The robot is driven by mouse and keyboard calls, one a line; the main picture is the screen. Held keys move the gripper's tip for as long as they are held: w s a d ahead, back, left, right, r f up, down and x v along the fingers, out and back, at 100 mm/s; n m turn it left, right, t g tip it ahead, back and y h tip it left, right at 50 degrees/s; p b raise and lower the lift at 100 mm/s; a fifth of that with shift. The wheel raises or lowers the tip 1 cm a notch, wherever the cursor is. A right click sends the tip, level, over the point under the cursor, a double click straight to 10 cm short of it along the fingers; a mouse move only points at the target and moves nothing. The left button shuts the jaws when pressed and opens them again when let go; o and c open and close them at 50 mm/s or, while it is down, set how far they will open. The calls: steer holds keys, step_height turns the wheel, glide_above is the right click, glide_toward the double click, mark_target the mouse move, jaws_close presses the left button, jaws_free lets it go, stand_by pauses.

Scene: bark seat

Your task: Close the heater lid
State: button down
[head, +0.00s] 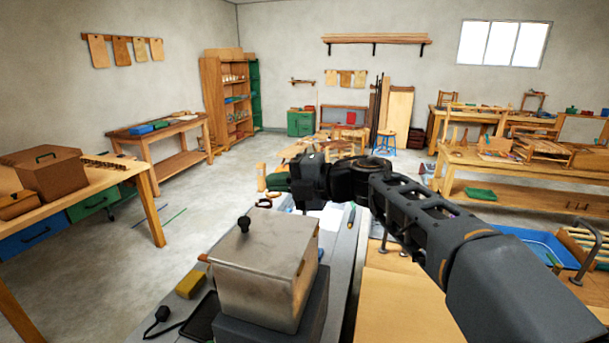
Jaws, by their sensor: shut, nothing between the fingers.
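The heater looks to be the metal box (260,296) on the grey bench top in the front middle, standing on a dark base. Its lid (275,240) lies flat over the box, with no gap that I can see, and a black knob (244,224) stands near its left side. My gripper (301,200) is beyond the lid and to the right of the knob in the picture, apart from both. It is shut and empty; its fingertips are small and dark in this view.
A yellow sponge-like block (190,285), a black tray (201,318) and a corded black tool (160,315) lie left of the box. A pencil-like tool (351,217) and papers lie beyond it. A wooden board (400,300) and a blue tray (540,248) are at right.

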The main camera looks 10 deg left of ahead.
steer(key=p, duration=0.3)
glide_above(243, 220)
steer(key=d, duration=0.2)
steer(key=f, duration=0.5)
steer(key=shift+s+a, duration=0.1)
steer(key=shift+a, duration=0.1)
steer(key=shift+a+f+h+p, duration=0.25)
steer(key=shift+f+h+p, duration=0.25)
steer(key=shift+p, duration=0.1)
steer(key=shift+a+f+h+p, duration=0.25)
steer(key=shift+f+h+p, duration=0.15)
steer(key=shift+h+p, duration=0.15)
steer(key=shift+a+f+h+p, duration=0.3)
steer(key=shift+f+h+p, duration=0.15)
steer(key=shift+f+p, duration=0.4)
step_height(243, 220, up, 14)
steer(key=shift+w, duration=0.2)
